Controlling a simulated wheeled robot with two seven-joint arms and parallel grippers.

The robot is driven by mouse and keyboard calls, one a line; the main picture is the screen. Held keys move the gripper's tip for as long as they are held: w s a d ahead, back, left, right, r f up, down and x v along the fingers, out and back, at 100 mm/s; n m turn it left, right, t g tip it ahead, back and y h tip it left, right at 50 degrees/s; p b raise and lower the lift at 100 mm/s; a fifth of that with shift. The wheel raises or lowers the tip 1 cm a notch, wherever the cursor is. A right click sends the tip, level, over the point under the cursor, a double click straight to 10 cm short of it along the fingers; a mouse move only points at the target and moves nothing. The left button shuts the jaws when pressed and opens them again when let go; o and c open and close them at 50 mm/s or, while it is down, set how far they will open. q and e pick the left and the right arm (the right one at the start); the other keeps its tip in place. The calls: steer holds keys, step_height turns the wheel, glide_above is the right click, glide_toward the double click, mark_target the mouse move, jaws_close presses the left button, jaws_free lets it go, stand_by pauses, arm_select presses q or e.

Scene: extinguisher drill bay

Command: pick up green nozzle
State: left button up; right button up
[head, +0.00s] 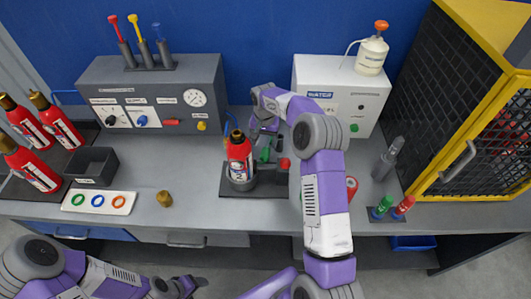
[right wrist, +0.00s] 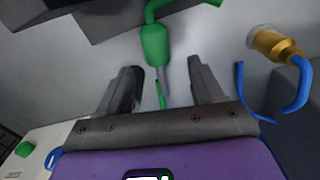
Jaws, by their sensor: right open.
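The green nozzle (right wrist: 155,45) shows in the right wrist view, just beyond my right gripper (right wrist: 162,88). The two dark fingers are apart, with the nozzle's thin lower end between their lines; I see no contact. In the head view a bit of the green nozzle (head: 265,154) shows beside the red extinguisher, partly hidden by my right arm. My right gripper (head: 262,130) is above the bench there, open and empty. My left gripper (head: 178,287) is low at the bottom left, away from the bench top; its fingers are unclear.
A red extinguisher (head: 240,155) stands in a dark holder right beside my right gripper. A brass fitting with a blue hose (right wrist: 275,44) is close by in the wrist view. A white water box (head: 340,95) and a grey gauge panel (head: 155,100) stand behind. A yellow-framed cage (head: 470,130) is right.

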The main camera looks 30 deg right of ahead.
mark_target(266, 148)
steer(key=f, duration=0.5)
steer(key=shift+d+f, duration=0.2)
steer(key=shift+d, duration=0.05)
steer(key=shift+c, duration=0.3)
steer(key=shift+r, duration=0.1)
jaws_close()
steer(key=shift+r, duration=0.1)
